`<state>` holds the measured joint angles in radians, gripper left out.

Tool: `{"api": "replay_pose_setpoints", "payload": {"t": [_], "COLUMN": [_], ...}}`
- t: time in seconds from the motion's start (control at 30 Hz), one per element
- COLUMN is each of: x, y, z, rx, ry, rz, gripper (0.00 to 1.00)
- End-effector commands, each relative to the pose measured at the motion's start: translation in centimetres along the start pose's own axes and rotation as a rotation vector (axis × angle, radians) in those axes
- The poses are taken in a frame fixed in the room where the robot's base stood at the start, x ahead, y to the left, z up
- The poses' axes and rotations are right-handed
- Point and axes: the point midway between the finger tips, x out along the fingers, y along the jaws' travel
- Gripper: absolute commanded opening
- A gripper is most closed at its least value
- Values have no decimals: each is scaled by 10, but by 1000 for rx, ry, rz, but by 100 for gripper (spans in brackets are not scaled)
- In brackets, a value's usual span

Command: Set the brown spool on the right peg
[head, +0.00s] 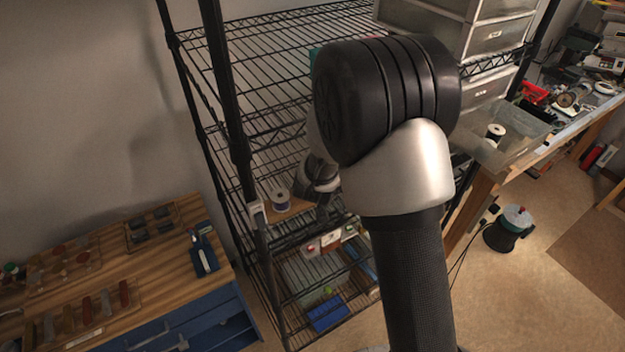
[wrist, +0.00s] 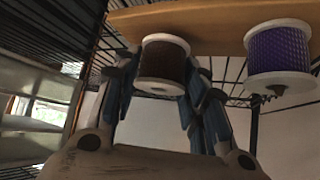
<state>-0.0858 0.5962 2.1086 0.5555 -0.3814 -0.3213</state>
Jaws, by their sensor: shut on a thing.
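The brown spool (wrist: 163,62), dark thread between white flanges, is between the fingers of my gripper (wrist: 165,85) in the wrist view. My gripper is shut on it, close against the wooden board (wrist: 205,15). No peg tip shows at the brown spool's free flange, and I cannot tell whether it is around a peg. A purple spool (wrist: 278,52) is beside it on the board, with a dark peg tip poking out of it. In the head view my gripper (head: 318,185) is partly hidden by my arm. The purple spool (head: 280,200) shows left of it; the brown spool is hidden.
The board lies in a black wire shelf rack (head: 250,75), with wire shelves and posts close around my gripper. A blue bin (head: 327,312) sits lower down. A wooden workbench (head: 110,270) with tools is at left. Drawers (head: 495,35) stand at upper right.

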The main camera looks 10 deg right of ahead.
Motion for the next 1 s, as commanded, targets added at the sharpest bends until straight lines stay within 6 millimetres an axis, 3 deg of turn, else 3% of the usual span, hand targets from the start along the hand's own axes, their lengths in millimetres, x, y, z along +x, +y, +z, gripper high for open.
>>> {"api": "replay_pose_setpoints", "payload": {"t": [0.47, 0.5, 0.6, 1.0], "x": [8, 7, 7, 1], "y": [0, 0, 0, 0], "z": [8, 7, 7, 6], "rx": [0, 0, 0, 0], "ry": [0, 0, 0, -1], "rz": [0, 0, 0, 0], "gripper": [19, 41, 48, 48]}}
